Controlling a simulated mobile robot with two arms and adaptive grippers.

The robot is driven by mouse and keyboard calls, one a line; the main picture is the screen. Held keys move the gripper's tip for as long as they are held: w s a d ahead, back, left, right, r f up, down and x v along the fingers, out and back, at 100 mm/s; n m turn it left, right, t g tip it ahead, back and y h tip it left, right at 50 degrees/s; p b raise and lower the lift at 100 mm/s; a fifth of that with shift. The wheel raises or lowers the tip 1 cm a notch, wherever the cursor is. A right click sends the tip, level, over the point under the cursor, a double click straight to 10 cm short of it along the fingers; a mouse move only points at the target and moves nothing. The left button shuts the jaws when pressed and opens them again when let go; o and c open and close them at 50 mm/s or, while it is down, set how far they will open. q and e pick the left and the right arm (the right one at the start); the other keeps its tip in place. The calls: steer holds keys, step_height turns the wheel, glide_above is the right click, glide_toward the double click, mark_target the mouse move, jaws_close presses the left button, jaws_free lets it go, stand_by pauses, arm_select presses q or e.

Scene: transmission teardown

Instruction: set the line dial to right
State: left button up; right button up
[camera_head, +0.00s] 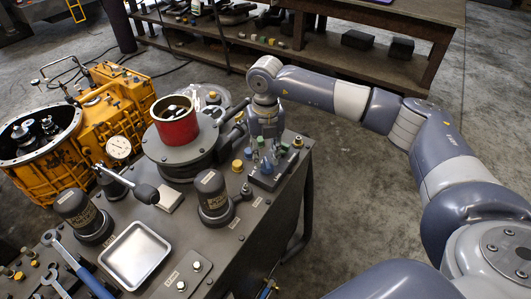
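A small dark block (267,182) with several short knobs and blue-green caps stands at the right part of the bench top. It carries small white lettering that is too small to read surely, so I cannot tell which knob is the line dial or which way it points. My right gripper (269,144) hangs from the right arm, pointing down directly over this block. Its fingertips are close to the caps. I cannot tell whether they touch or how far apart they are. My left gripper is not in view.
A red cup (177,128) of parts sits on a round fixture left of my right gripper. Two dark cylinders (213,198), a metal tray (135,254), a gauge (119,148) and wrenches (66,250) crowd the bench. A yellow gearbox housing (116,100) stands beyond. Floor right of the bench is clear.

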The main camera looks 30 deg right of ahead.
mark_target(266, 157)
steer(key=shift+r, duration=0.1)
step_height(266, 157, up, 12)
stand_by(0.6)
stand_by(0.4)
